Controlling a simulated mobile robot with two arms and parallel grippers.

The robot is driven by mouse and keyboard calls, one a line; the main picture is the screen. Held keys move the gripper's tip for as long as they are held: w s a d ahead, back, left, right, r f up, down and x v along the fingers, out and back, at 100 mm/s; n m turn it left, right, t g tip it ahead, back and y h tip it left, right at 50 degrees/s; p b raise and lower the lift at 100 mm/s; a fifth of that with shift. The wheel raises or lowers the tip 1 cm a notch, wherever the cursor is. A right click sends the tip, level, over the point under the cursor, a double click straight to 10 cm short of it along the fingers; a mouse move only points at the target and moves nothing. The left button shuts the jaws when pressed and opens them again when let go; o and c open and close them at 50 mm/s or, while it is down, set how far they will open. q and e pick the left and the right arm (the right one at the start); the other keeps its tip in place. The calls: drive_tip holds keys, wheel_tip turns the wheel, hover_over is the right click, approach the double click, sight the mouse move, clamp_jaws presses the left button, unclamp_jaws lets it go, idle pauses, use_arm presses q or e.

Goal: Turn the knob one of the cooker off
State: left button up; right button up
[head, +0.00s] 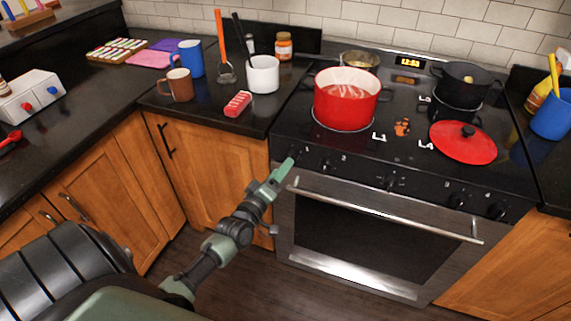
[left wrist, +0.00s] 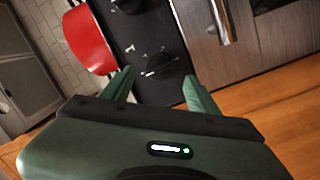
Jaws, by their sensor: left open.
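Knob one (left wrist: 168,64) is a round black knob on the cooker's dark front panel. In the left wrist view it sits between and just beyond my open green fingers, with a gap on both sides. In the head view my left gripper (head: 283,170) reaches the left end of the panel and largely hides this knob. The left gripper (left wrist: 159,88) is empty, and I cannot tell whether it touches the knob. The cooker (head: 285,125) has a black glass top and a steel oven door. My right gripper is not in view.
The oven handle (head: 380,208) sticks out below the panel. More knobs, such as knob two (head: 327,164), lie to the right. A red pot (head: 346,104), a red lid (head: 463,142) and a black pot (head: 462,84) are on the cooktop. The floor in front is clear.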

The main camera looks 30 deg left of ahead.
use_arm(q)
drive_tip(key=shift+s+d, duration=0.2)
drive_tip(key=shift+s, duration=1.55)
